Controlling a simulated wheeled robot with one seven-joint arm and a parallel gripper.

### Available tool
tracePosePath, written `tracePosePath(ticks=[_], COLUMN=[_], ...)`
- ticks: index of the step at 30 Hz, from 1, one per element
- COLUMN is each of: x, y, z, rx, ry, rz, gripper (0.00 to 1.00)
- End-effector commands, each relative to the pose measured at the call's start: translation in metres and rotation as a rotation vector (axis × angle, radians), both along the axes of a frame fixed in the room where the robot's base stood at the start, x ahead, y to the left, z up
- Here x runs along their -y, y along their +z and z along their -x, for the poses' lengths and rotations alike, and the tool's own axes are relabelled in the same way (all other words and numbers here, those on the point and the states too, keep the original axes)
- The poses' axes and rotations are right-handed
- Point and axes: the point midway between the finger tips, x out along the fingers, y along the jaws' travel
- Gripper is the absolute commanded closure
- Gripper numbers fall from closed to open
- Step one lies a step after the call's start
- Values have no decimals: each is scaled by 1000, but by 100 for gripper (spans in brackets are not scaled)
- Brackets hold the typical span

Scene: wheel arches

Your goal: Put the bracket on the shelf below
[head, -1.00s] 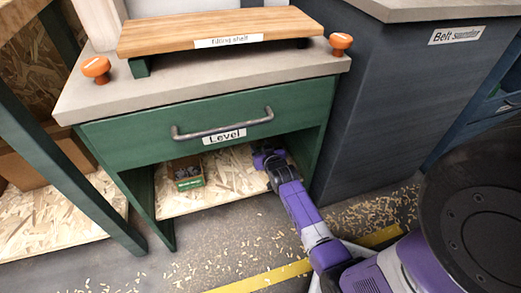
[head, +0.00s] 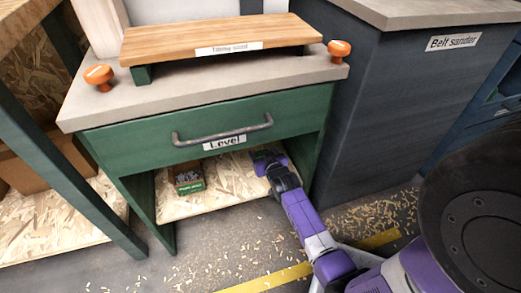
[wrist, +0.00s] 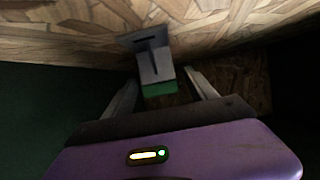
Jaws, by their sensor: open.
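The bracket (wrist: 152,58) is a grey metal piece with a dark slot in its plate. In the wrist view it stands out against the chipboard, just beyond and between my open fingers. A green patch (wrist: 160,88) shows at its near end; I cannot tell whether it belongs to the bracket. My gripper (wrist: 165,97) is open, with a visible gap between the fingers and the bracket. In the head view my gripper (head: 262,160) is inside the lower compartment, over the chipboard shelf (head: 225,185), under the green drawer labelled Level. The bracket cannot be made out clearly there.
A small green box of dark parts (head: 188,180) stands on the shelf left of my gripper. The drawer (head: 110,142) with its handle is close above. The cabinet's right side and the belt sander cabinet (head: 390,110) bound the right.

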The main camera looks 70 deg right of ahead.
Motion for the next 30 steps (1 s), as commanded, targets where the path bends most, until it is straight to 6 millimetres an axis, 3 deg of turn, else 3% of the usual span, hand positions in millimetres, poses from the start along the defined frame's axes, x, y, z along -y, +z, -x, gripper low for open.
tracePosePath(ticks=[9,20,23,26,30], x=[-47,-80,-112,-165,-245], y=[29,39,40,47,70], z=[41,60,62,69,90], rx=[-1,0,0,5,19], ry=[0,15,68,161,315], rz=[-2,1,4,12,26], gripper=[34,34,34,34,34])
